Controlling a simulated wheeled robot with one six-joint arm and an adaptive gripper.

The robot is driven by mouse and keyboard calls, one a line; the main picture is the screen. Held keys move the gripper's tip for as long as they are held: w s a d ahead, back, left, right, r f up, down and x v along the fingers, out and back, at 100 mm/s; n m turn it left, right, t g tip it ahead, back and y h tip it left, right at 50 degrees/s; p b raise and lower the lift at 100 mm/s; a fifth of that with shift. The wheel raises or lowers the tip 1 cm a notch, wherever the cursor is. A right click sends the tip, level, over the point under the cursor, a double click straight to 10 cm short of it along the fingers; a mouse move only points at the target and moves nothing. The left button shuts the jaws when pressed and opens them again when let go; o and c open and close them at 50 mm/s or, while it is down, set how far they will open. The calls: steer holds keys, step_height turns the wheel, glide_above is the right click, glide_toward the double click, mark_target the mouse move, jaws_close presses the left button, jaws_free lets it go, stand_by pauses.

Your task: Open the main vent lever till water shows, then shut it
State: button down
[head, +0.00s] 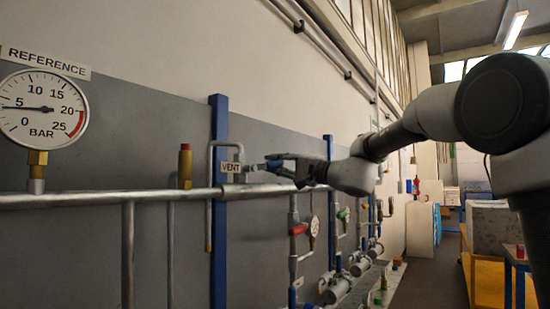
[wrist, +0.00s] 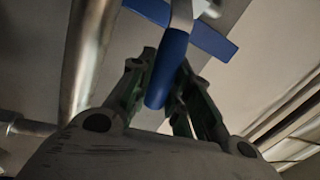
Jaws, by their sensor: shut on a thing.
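The VENT label (head: 231,167) sits on a small valve above the main pipe, beside a blue post. The vent lever has a blue handle (head: 273,165) that points right from the valve, roughly level in the head view. My gripper (head: 283,164) is shut on the handle. In the wrist view the blue handle (wrist: 168,65) lies between the dark green fingers (wrist: 162,98). A thin bent vent pipe (head: 208,205) runs from the valve down past the main pipe. I see no water at its lower end. My fingers hide part of the handle.
A REFERENCE gauge (head: 41,108) reads about 5 bar at left. A brass fitting with a red cap (head: 185,165) stands on the main pipe (head: 80,199). Red-handled (head: 298,229) and green-handled valves, gauges and flanged vessels (head: 338,290) are lower right. An aisle lies further right.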

steer(key=shift+f+m+t, duration=0.3)
steer(key=shift+f+m, duration=0.65)
steer(key=shift+m, duration=0.45)
steer(key=shift+f, duration=0.1)
steer(key=c, duration=1.3)
jaws_free()
steer(key=shift+d, duration=0.1)
steer(key=v, duration=1.2)
steer(key=shift+r, duration=0.25)
